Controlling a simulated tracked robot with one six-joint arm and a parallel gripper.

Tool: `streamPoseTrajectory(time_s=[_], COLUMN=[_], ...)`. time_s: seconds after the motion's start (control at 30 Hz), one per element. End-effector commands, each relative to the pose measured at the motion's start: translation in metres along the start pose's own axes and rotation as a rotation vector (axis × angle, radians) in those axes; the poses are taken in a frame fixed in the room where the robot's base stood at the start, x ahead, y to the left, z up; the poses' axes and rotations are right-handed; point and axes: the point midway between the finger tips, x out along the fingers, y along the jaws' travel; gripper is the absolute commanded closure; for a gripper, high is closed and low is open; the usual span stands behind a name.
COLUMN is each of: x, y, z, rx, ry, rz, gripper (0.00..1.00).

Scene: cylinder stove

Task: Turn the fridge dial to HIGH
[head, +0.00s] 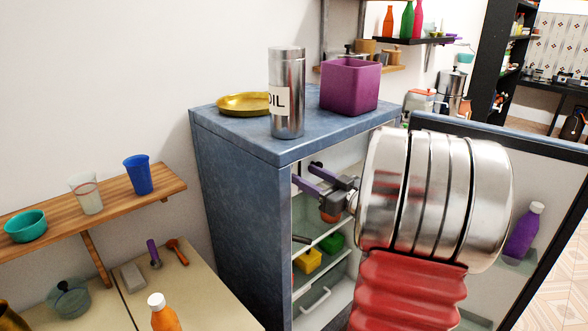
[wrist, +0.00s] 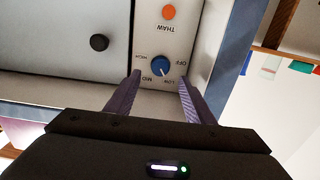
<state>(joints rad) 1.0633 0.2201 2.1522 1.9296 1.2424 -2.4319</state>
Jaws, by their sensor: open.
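The blue fridge dial (wrist: 161,65) shows in the wrist view on a pale panel inside the fridge, with OFF, LOW, MID and HIGH printed around it. Its white pointer mark slants to the lower right, roughly toward LOW. HIGH is at its upper left in the picture. My gripper (wrist: 161,80) is open, its purple fingers left and right of the dial in the picture; I cannot tell whether they touch it. In the head view my gripper (head: 306,174) reaches into the upper opening of the blue fridge (head: 238,205); the dial is hidden there.
The fridge door (head: 505,140) stands open at the right. An orange THAW button (wrist: 168,12) and a black knob (wrist: 99,42) are near the dial. A metal oil canister (head: 287,95), purple box (head: 349,85) and gold dish (head: 243,103) stand on the fridge.

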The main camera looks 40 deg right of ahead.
Motion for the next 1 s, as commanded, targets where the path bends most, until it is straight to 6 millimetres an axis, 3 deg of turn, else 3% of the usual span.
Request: streamPoseTrajectory(time_s=[0.2, 0.4, 0.77, 1.0], x=[0.035, 0.055, 0.06, 0.06], y=[-0.002, -0.001, -0.001, -0.002], z=[0.0, 0.0, 0.0, 0.0], rx=[0.0, 0.0, 0.0, 0.0], ry=[0.0, 0.0, 0.0, 0.0], rz=[-0.004, -0.003, -0.002, -0.003], gripper=[0.52, 0.52, 0.52, 0.68])
